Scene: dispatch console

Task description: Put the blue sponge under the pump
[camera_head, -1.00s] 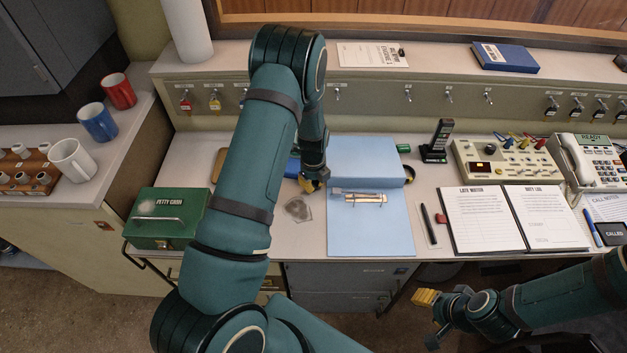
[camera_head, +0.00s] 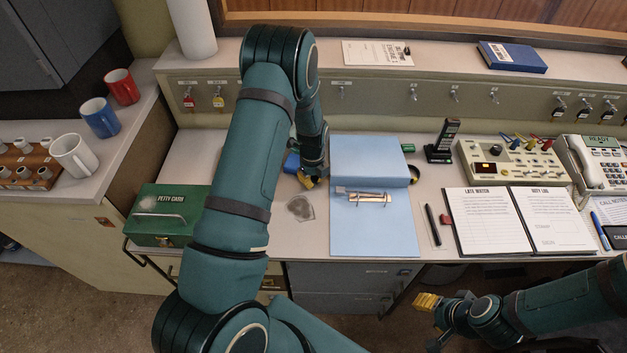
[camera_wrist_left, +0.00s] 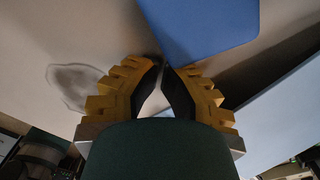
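A blue thing (camera_head: 291,163), which I take to be the sponge, lies on the desk just left of my left gripper, partly hidden by my arm. In the left wrist view a flat blue shape with a rounded corner (camera_wrist_left: 210,30) lies beyond the fingertips. My left gripper (camera_head: 308,181) is low over the desk; in the wrist view its fingertips (camera_wrist_left: 163,65) nearly meet, with nothing visible between them. I cannot tell whether they touch the blue thing. My right gripper (camera_head: 434,318) is empty, fingers apart, in front of the desk. I cannot make out a pump.
A pale blue folder (camera_head: 372,230) lies right of my left gripper. A greyish flat patch (camera_head: 300,207) is in front of it. A green petty cash box (camera_head: 168,214) stands at left. A handset (camera_head: 441,142), control box and open log (camera_head: 485,220) fill the right.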

